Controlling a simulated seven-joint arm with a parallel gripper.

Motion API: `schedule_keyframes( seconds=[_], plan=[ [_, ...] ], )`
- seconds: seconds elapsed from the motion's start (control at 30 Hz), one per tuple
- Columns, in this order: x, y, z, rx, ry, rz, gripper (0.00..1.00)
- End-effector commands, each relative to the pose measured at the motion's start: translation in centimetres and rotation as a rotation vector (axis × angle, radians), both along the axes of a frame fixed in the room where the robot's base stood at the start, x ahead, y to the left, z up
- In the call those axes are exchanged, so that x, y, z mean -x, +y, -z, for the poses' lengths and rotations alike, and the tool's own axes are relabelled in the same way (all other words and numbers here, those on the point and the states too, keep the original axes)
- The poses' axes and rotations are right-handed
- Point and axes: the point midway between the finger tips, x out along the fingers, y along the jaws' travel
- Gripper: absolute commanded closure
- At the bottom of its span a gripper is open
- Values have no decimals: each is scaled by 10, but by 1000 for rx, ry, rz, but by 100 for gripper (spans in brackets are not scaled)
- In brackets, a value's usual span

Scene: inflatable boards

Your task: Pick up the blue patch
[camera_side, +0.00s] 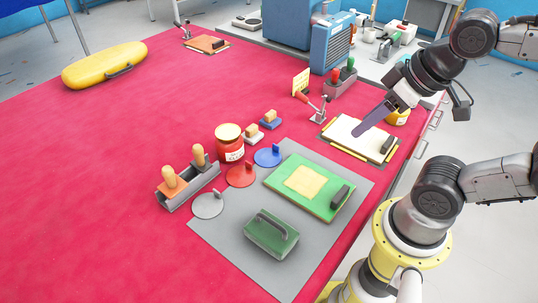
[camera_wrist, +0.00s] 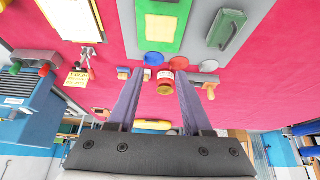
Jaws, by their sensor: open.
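The blue patch (camera_side: 268,155) is a flat round disc with a small upright tab. It lies on the far edge of the grey mat (camera_side: 215,232), and it also shows in the wrist view (camera_wrist: 154,58). My gripper (camera_side: 362,130) has purple fingers and is over the white clipboard, to the right of the blue patch and apart from it. In the wrist view the two fingers of my gripper (camera_wrist: 160,72) are spread with nothing held. The blue patch appears in the gap between them, farther off.
A red patch (camera_side: 241,174) and a grey patch (camera_side: 208,205) lie beside the blue one. A red jar (camera_side: 230,145) stands close behind. A green board (camera_side: 327,201) and green case (camera_side: 272,238) rest on the mat.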

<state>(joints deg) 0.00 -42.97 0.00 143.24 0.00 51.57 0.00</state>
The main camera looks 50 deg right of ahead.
Motion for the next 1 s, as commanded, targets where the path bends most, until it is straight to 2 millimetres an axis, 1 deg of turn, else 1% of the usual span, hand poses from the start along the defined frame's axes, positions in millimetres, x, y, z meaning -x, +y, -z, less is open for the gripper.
schedule_keyframes(
  seconds=[0.07,0.1,0.17,0.47,0.57,0.67,0.77,0.87,0.97,1.0],
  plan=[
    [0,0,0,0,0,0,50],
    [0,0,0,0,0,0,46],
    [0,0,0,0,0,0,36],
    [0,0,0,3,0,-6,35],
    [0,0,0,31,1,-58,35],
    [-2,0,-5,99,-7,-183,35],
    [-14,0,-23,203,-27,-366,35],
    [-39,-1,-39,309,-8,-564,35],
    [-71,-4,-49,402,32,-764,35],
    [-86,-5,-50,435,53,-846,35]
  ],
)
